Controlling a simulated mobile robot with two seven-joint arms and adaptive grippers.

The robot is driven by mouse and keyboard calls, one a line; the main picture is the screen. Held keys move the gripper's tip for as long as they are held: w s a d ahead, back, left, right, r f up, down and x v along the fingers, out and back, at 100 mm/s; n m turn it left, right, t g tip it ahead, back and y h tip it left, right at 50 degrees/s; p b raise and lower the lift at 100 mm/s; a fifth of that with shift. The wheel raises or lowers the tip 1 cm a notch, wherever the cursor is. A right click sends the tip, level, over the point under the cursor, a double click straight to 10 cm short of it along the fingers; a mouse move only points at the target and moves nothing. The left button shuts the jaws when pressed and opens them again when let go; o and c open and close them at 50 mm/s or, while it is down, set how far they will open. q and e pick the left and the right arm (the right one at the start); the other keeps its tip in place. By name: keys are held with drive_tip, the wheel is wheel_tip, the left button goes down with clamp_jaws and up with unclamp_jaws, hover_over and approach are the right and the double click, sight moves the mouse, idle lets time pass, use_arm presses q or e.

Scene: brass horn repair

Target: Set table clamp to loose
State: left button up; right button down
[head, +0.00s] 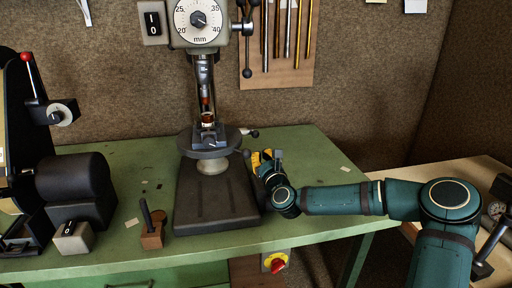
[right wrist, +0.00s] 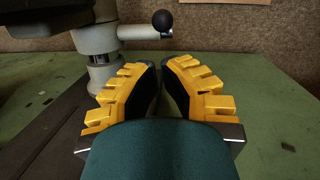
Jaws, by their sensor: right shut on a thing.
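The table clamp is a short light lever (right wrist: 140,32) with a black ball knob (right wrist: 163,19), sticking out rightward from the drill press's grey column in the right wrist view. In the head view a dark knob (head: 247,153) shows beside my right gripper, under the round press table (head: 210,152). My right gripper (head: 259,157) has yellow padded fingers, which also show in the right wrist view (right wrist: 158,68). My left gripper is not in view.
The drill press base (head: 216,205) stands on the green bench (head: 320,205). A dark machine (head: 75,185) and a small block with a lever (head: 151,235) are to the left. The bench right of the press is mostly clear. A red switch (head: 276,263) is on the front.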

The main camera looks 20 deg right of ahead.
sight(255, 133)
drive_tip(key=w, duration=0.6)
drive_tip(key=shift+d+r, duration=0.35)
wheel_tip(255, 133, up, 3)
drive_tip(key=g+p, duration=0.2)
drive_tip(key=p, duration=0.4)
drive_tip(key=shift+w, duration=0.1)
drive_tip(key=shift+w+r, duration=0.1)
drive_tip(key=shift+r, duration=0.2)
drive_tip(key=shift+w+r, duration=0.15)
drive_tip(key=shift+r, duration=0.15)
drive_tip(key=shift+d, duration=0.1)
drive_tip(key=shift+g, duration=0.3)
